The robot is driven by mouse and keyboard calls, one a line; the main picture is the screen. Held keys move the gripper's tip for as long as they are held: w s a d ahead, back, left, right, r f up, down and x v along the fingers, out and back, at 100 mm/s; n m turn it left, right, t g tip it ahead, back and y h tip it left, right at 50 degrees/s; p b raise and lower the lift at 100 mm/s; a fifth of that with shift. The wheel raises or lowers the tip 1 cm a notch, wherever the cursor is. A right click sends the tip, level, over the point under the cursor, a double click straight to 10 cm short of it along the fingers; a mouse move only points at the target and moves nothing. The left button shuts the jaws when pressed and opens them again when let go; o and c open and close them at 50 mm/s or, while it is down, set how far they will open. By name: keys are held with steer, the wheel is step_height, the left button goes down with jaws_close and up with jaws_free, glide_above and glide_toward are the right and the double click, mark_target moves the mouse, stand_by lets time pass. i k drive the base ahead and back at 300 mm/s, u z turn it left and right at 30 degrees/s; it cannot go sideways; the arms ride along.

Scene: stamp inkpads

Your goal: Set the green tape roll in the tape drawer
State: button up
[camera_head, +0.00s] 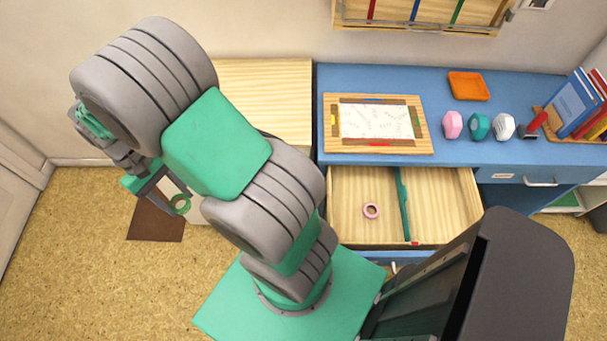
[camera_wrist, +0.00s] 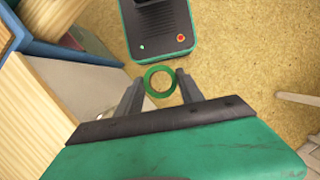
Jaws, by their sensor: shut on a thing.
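The green tape roll (camera_head: 180,203) is held between the two fingers of my gripper (camera_head: 166,192), up in the air at the left in the head view. The roll also shows in the wrist view (camera_wrist: 147,80) as a green ring between the fingertips of my gripper (camera_wrist: 160,84). The open drawer (camera_head: 344,226) of the blue desk is to the right, well apart from my gripper. A pink tape roll (camera_head: 371,211) lies in its left compartment. A green divider (camera_head: 404,205) splits the drawer, and the right compartment looks empty.
The blue desktop (camera_head: 330,78) holds a framed board (camera_head: 421,112), an orange tray (camera_head: 468,86), several coloured blocks and books (camera_head: 572,106). A light wooden surface (camera_head: 262,100) stands left of the desk. My arm crosses the space left of the drawer.

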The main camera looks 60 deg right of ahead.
mark_target(431, 214)
steer(key=u, duration=0.4)
steer(key=k, duration=1.85)
steer(key=z, duration=0.65)
